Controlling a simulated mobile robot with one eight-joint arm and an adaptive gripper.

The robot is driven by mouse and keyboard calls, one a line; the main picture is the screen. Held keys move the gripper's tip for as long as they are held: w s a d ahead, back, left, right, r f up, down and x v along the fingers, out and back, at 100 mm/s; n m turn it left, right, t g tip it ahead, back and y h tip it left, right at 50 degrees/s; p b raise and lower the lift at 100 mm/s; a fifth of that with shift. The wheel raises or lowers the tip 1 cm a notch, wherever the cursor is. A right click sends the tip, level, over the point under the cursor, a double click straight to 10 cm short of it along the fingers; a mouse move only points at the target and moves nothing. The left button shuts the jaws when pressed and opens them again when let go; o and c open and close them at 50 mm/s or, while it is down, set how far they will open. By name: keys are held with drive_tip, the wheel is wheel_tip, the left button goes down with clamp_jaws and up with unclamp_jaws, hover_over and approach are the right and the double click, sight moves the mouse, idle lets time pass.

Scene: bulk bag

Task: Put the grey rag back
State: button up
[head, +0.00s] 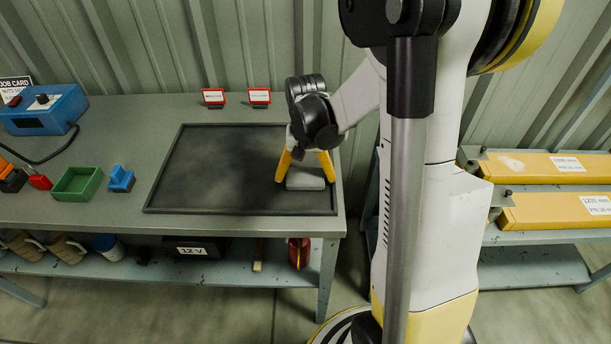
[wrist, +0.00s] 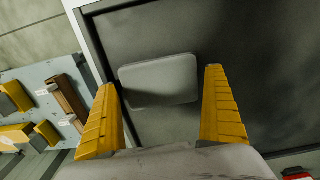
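The grey rag (head: 305,178) is a flat, folded pad with rounded corners. It lies on the black mat (head: 213,165) near the mat's right edge on the workbench. In the wrist view the rag (wrist: 160,78) lies flat on the dark mat (wrist: 260,40), ahead of and between my two yellow fingers. My gripper (head: 306,168) points down over the rag with its fingers apart, and it also shows in the wrist view (wrist: 166,105). Nothing is held between the fingers. I cannot tell whether a fingertip touches the mat.
A blue device (head: 45,110), a green tray (head: 77,183) and a blue block (head: 121,179) stand on the bench's left. Two red-framed signs (head: 214,97) (head: 260,96) stand behind the mat. A lower shelf holds mugs and a 12 V box (head: 196,248). Yellow boxes (head: 540,165) lie on the right rack.

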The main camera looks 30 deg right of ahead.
sight(306, 175)
wheel_tip(306, 175, up, 11)
drive_tip(key=p, duration=0.5)
drive_tip(key=s+a+r+n+t, duration=0.6)
drive_tip(key=s+a+r, duration=0.3)
drive_tip(key=a, duration=0.4)
drive_tip(key=shift+s+a+n+t, duration=0.25)
drive_tip(key=shift+s+n+t, duration=0.25)
drive_tip(key=shift+s, duration=0.4)
drive_tip(key=shift+r, duration=0.1)
